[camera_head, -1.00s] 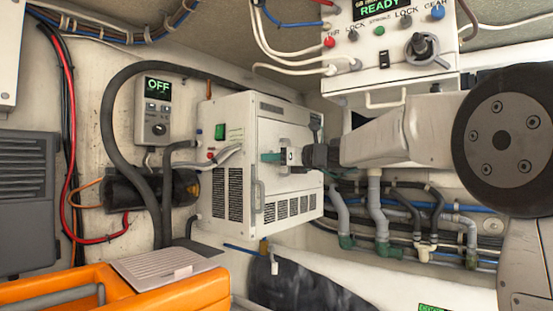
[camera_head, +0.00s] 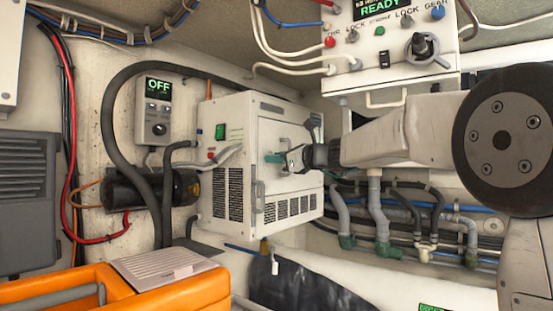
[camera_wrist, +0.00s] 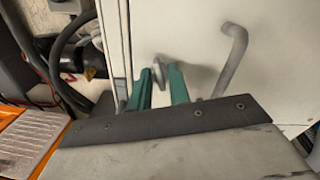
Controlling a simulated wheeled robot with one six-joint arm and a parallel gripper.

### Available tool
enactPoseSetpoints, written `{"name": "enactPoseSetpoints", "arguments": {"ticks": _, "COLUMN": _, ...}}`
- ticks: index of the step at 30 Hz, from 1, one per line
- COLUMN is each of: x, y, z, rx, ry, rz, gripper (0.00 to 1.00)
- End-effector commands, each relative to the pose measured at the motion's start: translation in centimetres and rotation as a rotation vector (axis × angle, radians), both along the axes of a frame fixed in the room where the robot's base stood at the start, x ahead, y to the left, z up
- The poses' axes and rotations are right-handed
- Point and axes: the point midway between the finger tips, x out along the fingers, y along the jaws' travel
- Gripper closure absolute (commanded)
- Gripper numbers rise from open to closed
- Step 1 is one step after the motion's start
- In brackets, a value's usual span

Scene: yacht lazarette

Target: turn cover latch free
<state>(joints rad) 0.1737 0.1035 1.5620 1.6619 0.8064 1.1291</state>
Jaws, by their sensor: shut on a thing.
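The cover latch (camera_wrist: 159,72) is a small grey metal knob on the white cover (camera_wrist: 180,25) of the equipment box. In the wrist view it stands between the two teal fingers of my gripper (camera_wrist: 159,84). My gripper is shut on the latch. The head view shows my gripper (camera_head: 284,158) reaching in from the right to the front of the white box (camera_head: 233,150); there the latch is mostly hidden by the fingers. A bent grey handle (camera_wrist: 234,60) stands on the cover right of the fingers in the wrist view and is apart from them.
A control panel (camera_head: 390,55) with knobs hangs above my arm. Grey hoses and pipes (camera_head: 380,215) run below it. A display unit reading OFF (camera_head: 157,110) and a black cylinder (camera_head: 135,188) are left of the box. An orange case (camera_head: 190,295) sits at lower left.

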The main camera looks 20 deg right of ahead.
Motion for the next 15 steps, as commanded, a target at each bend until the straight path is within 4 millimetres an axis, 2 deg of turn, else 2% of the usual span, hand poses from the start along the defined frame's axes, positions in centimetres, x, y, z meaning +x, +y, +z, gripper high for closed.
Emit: {"name": "enactPoseSetpoints", "arguments": {"ticks": 15, "x": 0.04, "y": -0.07, "z": 0.04, "rx": -0.398, "ry": -0.289, "rz": -0.001, "gripper": 1.00}}
